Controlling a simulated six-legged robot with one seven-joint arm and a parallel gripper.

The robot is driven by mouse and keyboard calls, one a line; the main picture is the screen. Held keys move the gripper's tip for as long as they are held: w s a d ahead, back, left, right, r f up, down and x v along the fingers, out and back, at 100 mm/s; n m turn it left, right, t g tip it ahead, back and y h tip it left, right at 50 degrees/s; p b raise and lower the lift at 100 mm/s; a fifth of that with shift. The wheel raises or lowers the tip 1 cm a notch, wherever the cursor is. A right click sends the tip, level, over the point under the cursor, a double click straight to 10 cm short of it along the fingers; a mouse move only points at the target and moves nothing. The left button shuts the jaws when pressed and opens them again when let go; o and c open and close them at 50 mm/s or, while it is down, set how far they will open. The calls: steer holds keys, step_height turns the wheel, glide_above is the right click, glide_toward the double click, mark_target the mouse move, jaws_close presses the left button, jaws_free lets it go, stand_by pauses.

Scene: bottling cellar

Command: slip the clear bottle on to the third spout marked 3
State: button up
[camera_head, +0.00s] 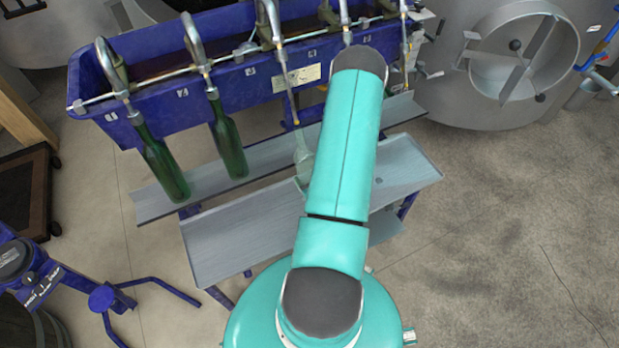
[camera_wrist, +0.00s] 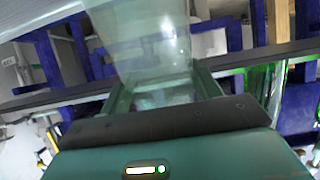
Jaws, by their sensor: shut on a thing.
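The clear bottle (camera_head: 303,160) shows in the head view as a faint, pale shape, partly hidden behind my arm. It stands roughly upright with its neck up. The third spout (camera_head: 290,98) slants down from the bar, and its yellowish tip is close to the bottle's mouth. I cannot tell whether the tip is above, beside or inside the mouth. In the wrist view the clear bottle (camera_wrist: 150,40) is between the fingers of my gripper (camera_wrist: 165,90), which is shut on it. My arm hides the gripper in the head view.
Green bottles hang on the first (camera_head: 165,165) and second (camera_head: 229,145) spouts of the blue trough (camera_head: 150,120). A green bottle (camera_wrist: 262,90) is near my gripper at the wrist view's right. Below are a grey shelf (camera_head: 155,203) and tray (camera_head: 235,240). Floor at right is clear.

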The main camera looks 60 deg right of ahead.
steer(key=shift+w+d+r, duration=0.7)
steer(key=shift+w+r, duration=0.45)
steer(key=shift+r, duration=1.75)
steer(key=shift+w+d+r, duration=0.65)
steer(key=shift+w+r, duration=0.55)
steer(key=shift+r, duration=1.75)
steer(key=shift+w+d+r, duration=0.7)
steer(key=shift+w+r, duration=0.45)
steer(key=shift+r, duration=1.75)
steer(key=w+d+f+t+h, duration=0.1)
steer(key=w+d+f+t, duration=0.1)
steer(key=w, duration=0.3)
steer(key=shift+d+f+t+h, duration=0.4)
steer(key=shift+d+f, duration=0.1)
steer(key=shift+f, duration=0.3)
steer(key=shift+s+f, duration=0.1)
steer(key=shift+f, duration=0.9)
steer(key=o, duration=1.4)
steer(key=shift+a+f, duration=0.1)
steer(key=shift+c, duration=0.2)
